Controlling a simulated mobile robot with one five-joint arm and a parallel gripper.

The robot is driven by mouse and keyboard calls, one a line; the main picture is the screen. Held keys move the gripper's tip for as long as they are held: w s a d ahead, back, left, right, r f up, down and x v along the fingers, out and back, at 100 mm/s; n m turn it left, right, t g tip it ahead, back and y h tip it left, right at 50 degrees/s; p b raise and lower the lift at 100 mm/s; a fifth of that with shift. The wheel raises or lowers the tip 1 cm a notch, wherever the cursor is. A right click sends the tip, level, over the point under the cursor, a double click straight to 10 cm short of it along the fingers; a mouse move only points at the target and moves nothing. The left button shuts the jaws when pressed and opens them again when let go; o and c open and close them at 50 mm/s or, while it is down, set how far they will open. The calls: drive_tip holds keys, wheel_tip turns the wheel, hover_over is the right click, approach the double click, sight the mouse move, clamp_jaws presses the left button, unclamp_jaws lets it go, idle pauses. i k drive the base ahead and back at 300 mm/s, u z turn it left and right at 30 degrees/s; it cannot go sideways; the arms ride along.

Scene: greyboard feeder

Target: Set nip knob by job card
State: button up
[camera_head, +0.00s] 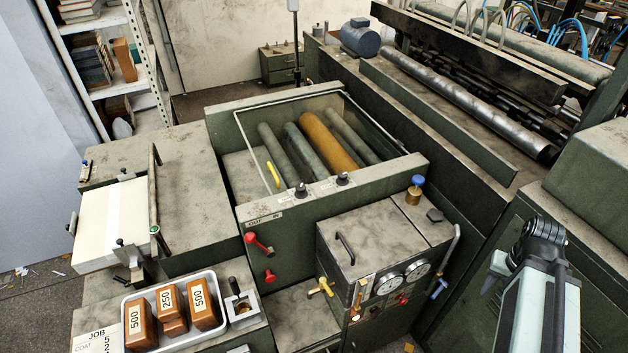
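Two small black knobs sit on the top edge of the green roller housing, a left knob (301,190) and a right knob (342,179). I cannot tell which is the nip knob or read any setting on them. A label strip (264,220) reading OUT and IN is on the housing's front edge, left of the knobs. The job card (92,341) is at the bottom left, cut off by the frame; JOB, COAT and parts of digits show. My arm stands at the lower right, apart from the knobs. I see no gripper fingers.
A white tray (213,274) holds several brown blocks marked 500 or 250. A red lever (258,243), a yellow valve handle (321,287) and a gauge box (372,243) with a raised black handle stand in front of the rollers (327,138). A bent pipe rises beside the gauge box.

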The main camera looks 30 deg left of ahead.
sight(301, 192)
drive_tip(key=k, duration=1.15)
drive_tip(key=u, duration=1.15)
drive_tip(key=i, duration=1)
drive_tip(key=z, duration=0.05)
